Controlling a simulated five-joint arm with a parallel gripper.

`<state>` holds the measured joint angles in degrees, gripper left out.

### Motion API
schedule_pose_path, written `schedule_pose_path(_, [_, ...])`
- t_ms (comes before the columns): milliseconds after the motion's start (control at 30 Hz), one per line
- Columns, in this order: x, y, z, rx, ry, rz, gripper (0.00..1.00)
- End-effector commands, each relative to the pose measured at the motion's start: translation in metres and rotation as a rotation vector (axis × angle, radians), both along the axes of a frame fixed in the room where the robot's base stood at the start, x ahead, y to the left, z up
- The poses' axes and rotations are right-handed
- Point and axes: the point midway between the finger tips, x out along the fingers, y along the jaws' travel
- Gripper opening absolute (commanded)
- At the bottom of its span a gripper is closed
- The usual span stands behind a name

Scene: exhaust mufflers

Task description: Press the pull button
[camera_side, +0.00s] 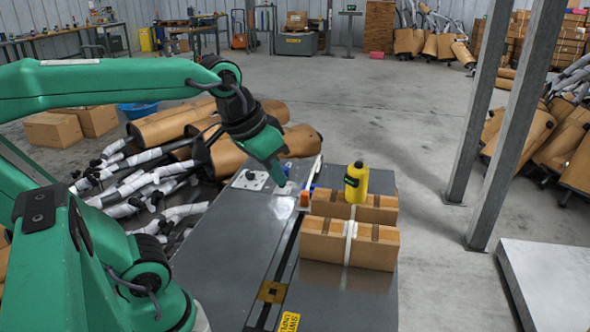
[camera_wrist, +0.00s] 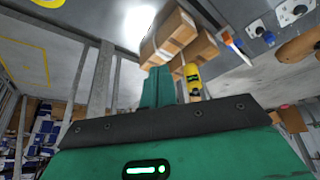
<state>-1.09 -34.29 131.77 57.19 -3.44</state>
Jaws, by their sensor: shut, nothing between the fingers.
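In the side view, a pale plate with a dark round fitting (camera_side: 250,180) lies on the grey work table (camera_side: 225,240). My gripper (camera_side: 279,181) is shut and empty, pointing down just right of this plate. Whether its tip touches the table is unclear. In the wrist view, two pale plates with round fittings show at the upper right, one at the edge (camera_wrist: 291,13) and one beside it (camera_wrist: 255,28). I cannot tell which is the pull button. My green gripper tip (camera_wrist: 159,85) shows in the middle, apart from both plates in that picture.
Two cardboard boxes (camera_side: 345,243) stand right of my gripper, with a yellow bottle (camera_side: 356,183) by them. A small orange item (camera_side: 304,200) lies close to the tip. Wrapped mufflers (camera_side: 175,130) are heaped behind. The table's front left is clear.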

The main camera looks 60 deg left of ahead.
Motion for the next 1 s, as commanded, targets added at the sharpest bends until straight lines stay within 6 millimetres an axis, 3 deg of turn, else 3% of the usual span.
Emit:
schedule_pose_path(500, [0.080, 0.015, 0.062, -0.050, 0.099, 0.151, 0.00])
schedule_pose_path(1000, [0.156, 0.035, 0.094, -0.091, 0.192, 0.301, 0.00])
